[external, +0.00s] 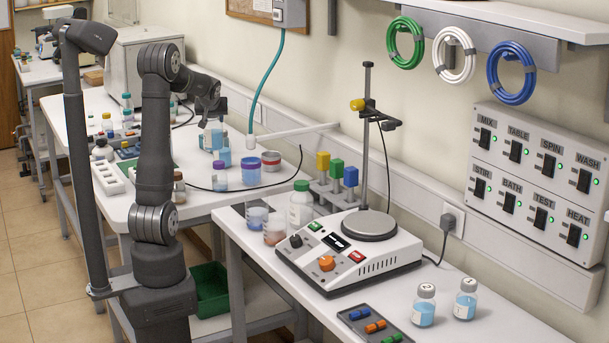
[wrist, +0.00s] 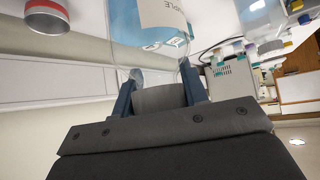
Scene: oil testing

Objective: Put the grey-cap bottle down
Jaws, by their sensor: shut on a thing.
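The grey-cap bottle (external: 213,138) is clear, with blue liquid and a pale label. It hangs upright below my gripper (external: 213,117) over the rear white table. In the wrist view its label and blue liquid (wrist: 163,25) show large at the top. Its grey cap (wrist: 160,97) sits between the two dark fingers of my gripper (wrist: 158,92), which are shut on it. The bottle's base is cut off in the wrist view, and I cannot tell whether it touches the tabletop.
The rear table (external: 205,200) holds a purple-lid jar (external: 251,170), a red-lid jar (external: 271,160) and a purple-cap bottle (external: 220,175) close by. A teal hose (external: 262,90) hangs beside them. On the front table, two labelled bottles (external: 424,305) stand right of a hotplate (external: 350,248).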

